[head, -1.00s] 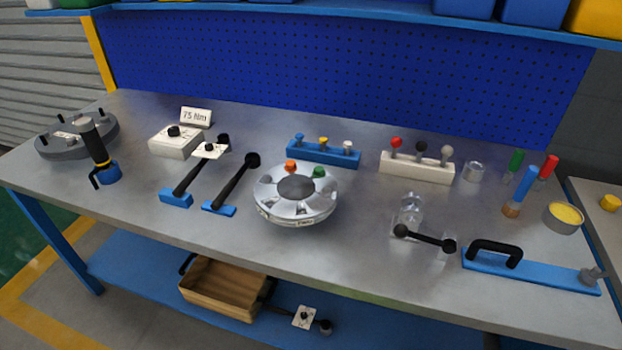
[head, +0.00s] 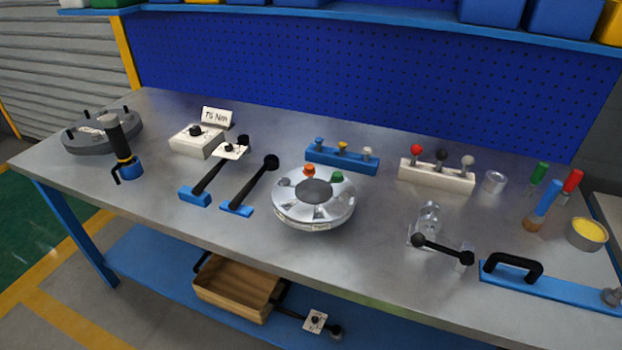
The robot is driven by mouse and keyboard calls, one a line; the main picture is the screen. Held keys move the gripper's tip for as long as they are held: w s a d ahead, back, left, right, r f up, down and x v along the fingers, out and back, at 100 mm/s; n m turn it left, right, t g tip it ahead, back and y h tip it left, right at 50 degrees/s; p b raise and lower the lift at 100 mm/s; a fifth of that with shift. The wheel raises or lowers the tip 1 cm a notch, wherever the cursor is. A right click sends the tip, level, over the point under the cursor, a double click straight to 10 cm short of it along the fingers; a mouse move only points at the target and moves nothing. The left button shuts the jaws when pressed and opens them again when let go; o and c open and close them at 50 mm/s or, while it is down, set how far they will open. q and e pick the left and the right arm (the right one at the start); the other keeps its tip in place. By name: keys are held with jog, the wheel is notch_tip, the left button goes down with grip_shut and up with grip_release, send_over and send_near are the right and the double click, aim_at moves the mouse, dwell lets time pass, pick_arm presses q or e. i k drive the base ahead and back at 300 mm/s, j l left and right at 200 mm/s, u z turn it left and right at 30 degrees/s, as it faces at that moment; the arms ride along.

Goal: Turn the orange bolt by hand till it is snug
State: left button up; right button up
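The orange bolt (head: 309,170) stands in the back-left part of the rim of the silver flanged shell (head: 290,212), which sits near the front middle of the bench. A green bolt (head: 336,176) stands in the same rim, to the right of the orange one. The shell has a dark round centre (head: 315,191). How deep the orange bolt sits in its hole is too small to tell. Neither of my grippers shows in the head view.
A blue rack (head: 341,161) with bolts stands behind the shell. Two black-handled wrenches (head: 254,185) lie left of it. A white block with knobs (head: 436,178) and a black-ended bar (head: 442,248) are to the right. The bench just around the shell is clear.

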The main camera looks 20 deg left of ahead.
aim_at(308, 168)
jog(key=j+z, duration=0.3)
jog(key=k+j+z, duration=0.1)
jog(key=j+z, duration=0.15)
jog(key=j, duration=0.3)
jog(key=k+j+z, duration=0.1)
jog(key=j+z, duration=0.2)
jog(key=k+j+z, duration=0.25)
jog(key=j, duration=0.2)
jog(key=i+j, duration=0.05)
jog(key=i, duration=0.05)
